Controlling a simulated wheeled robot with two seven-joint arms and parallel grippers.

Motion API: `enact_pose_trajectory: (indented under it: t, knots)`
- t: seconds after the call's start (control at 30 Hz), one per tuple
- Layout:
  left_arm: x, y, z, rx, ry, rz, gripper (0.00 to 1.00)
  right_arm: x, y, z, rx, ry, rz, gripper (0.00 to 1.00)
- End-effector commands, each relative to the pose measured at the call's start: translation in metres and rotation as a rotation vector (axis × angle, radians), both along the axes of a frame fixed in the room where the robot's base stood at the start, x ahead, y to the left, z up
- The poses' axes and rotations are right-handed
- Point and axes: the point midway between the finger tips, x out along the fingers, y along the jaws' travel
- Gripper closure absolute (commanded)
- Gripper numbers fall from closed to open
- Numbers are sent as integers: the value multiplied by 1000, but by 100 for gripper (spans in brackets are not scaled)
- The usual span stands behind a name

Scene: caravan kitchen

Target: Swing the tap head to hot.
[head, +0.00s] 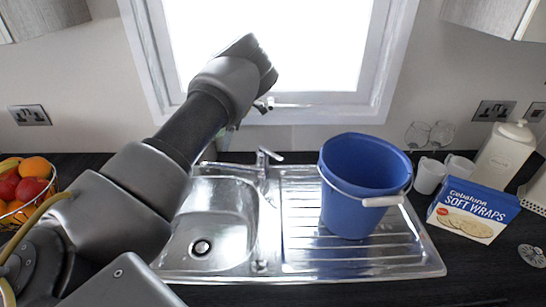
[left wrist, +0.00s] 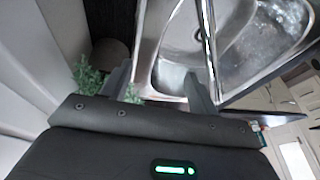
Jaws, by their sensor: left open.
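The chrome tap (head: 264,165) stands at the back of the steel sink (head: 222,171), between the bowl and the drainer. Its head and lever point to the right. My left arm reaches over the bowl, and its wrist is high in front of the window. In the left wrist view the open fingers (left wrist: 160,88) are empty over the sink edge. A thin bright bar there may be part of the tap; I cannot tell. My right gripper is out of view.
A blue bucket (head: 362,180) stands on the drainer, right of the tap. A box of wraps (head: 473,211), white mugs (head: 429,176) and upturned glasses are at the right. A fruit basket (head: 27,190) is at the left. The window (head: 300,45) is behind the sink.

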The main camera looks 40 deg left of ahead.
Motion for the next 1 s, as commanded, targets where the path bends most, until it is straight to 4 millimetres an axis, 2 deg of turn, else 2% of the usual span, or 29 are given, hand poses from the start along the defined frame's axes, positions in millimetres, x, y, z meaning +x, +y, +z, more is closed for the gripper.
enact_pose_trajectory:
  t: [0.03,0.1,0.2,0.4,0.57,1.0]
  knots:
    - [19,-20,14,-79,-67,-75,40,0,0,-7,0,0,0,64]
    - [36,-44,34,-163,-131,-168,40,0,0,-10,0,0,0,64]
    - [50,-66,55,-234,-190,-256,40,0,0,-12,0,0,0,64]
    - [56,-78,67,-269,-219,-305,40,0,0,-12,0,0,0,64]
    - [55,-78,57,-269,-216,-302,40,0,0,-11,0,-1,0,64]
    - [50,-80,-18,-267,-213,-300,40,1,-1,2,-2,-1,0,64]
